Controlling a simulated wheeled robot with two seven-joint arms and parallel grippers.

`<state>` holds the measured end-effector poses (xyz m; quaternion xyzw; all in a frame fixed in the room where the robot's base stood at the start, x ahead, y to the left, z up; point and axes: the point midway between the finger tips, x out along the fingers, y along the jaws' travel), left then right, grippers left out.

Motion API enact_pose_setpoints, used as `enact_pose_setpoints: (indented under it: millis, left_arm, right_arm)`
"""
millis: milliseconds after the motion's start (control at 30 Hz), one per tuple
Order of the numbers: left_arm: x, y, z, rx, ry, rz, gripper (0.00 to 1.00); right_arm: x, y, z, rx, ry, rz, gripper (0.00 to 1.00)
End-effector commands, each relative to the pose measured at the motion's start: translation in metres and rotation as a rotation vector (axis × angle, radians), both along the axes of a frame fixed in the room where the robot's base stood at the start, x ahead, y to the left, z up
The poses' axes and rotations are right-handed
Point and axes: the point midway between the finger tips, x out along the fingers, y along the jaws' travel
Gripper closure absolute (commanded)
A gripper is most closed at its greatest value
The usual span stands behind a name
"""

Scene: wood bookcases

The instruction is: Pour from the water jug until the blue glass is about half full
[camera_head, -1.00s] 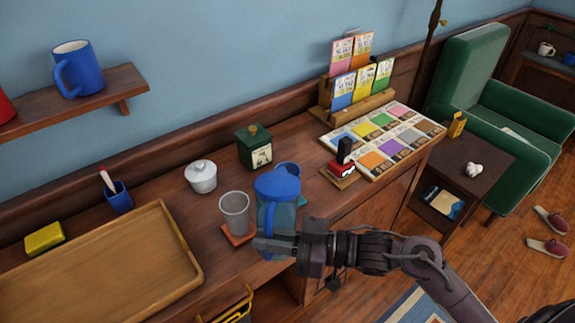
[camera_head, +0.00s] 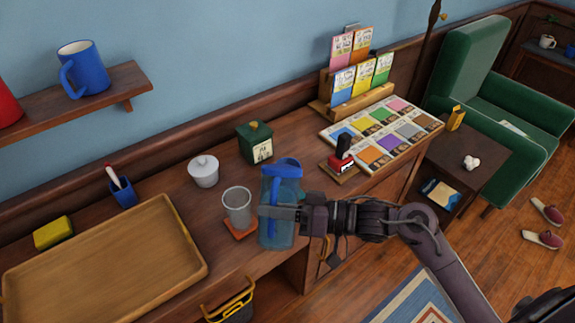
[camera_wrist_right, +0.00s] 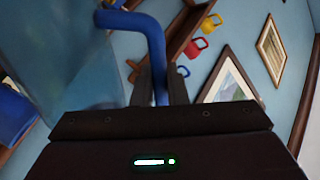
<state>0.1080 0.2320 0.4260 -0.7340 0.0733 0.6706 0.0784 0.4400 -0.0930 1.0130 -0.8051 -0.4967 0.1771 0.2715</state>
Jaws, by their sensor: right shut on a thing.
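The water jug (camera_head: 283,232) is a translucent blue vessel with a blue top and blue handle, above the front of the wooden counter. My right gripper (camera_head: 282,213) is shut on its handle. In the right wrist view the handle (camera_wrist_right: 157,50) runs between the fingers, with the jug wall (camera_wrist_right: 60,50) to the left. The jug looks roughly upright. The blue glass is mostly or wholly hidden behind the jug's top, so its water level cannot be seen. My left gripper is out of view.
A clear grey glass (camera_head: 237,206) stands on an orange coaster (camera_head: 240,231) just left of the jug. A wooden tray (camera_head: 105,265) fills the left.

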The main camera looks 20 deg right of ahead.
Motion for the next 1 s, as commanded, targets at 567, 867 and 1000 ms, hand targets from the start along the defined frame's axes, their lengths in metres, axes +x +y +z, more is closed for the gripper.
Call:
enact_pose_setpoints:
  millis: [567, 867, 1000]
  left_arm:
    - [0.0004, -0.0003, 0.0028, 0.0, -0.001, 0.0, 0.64]
    - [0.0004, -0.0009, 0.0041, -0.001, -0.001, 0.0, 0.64]
    - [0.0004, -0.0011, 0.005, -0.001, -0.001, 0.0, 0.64]
  right_arm:
    - [0.0046, -0.0018, 0.0055, 0.028, 0.043, 0.0, 1.0]
    - [0.0066, -0.0028, 0.0067, 0.04, 0.072, -0.001, 1.0]
    - [0.0075, -0.0034, 0.0077, 0.046, 0.084, -0.001, 1.0]
